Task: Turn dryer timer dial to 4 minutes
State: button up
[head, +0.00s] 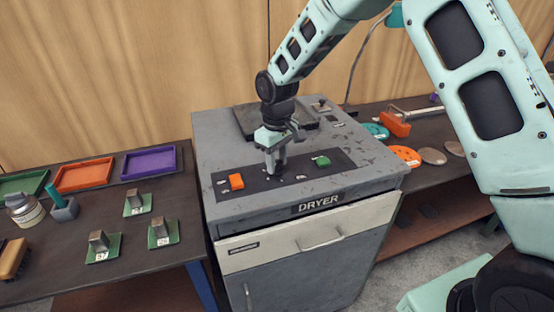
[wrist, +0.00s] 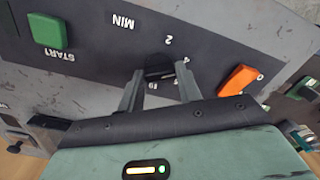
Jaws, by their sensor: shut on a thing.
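The grey dryer (head: 310,208) stands in the middle of the head view with a dark control panel (head: 213,190) on its top. My gripper (head: 273,172) points down at the middle of the panel. In the wrist view my gripper (wrist: 158,80) has its fingers shut on the dark timer dial (wrist: 158,72). The fingers hide other marks, and I cannot tell where the dial points. A green start button (wrist: 47,31) and an orange switch (wrist: 239,80) flank the dial.
On the left table are coloured trays (head: 84,174), metal blocks on green plates (head: 163,233), a jar (head: 24,210) and a brush (head: 12,258). Orange and teal discs (head: 405,156) lie on the right bench. A flat dark plate lies behind my gripper on the dryer.

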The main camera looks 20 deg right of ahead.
aim_at(277, 163)
jog(key=o, duration=1)
notch_tip(277, 163, up, 18)
jog(key=b, duration=0.2)
jog(key=shift+f+b, duration=0.25)
jog(key=shift+b, duration=0.15)
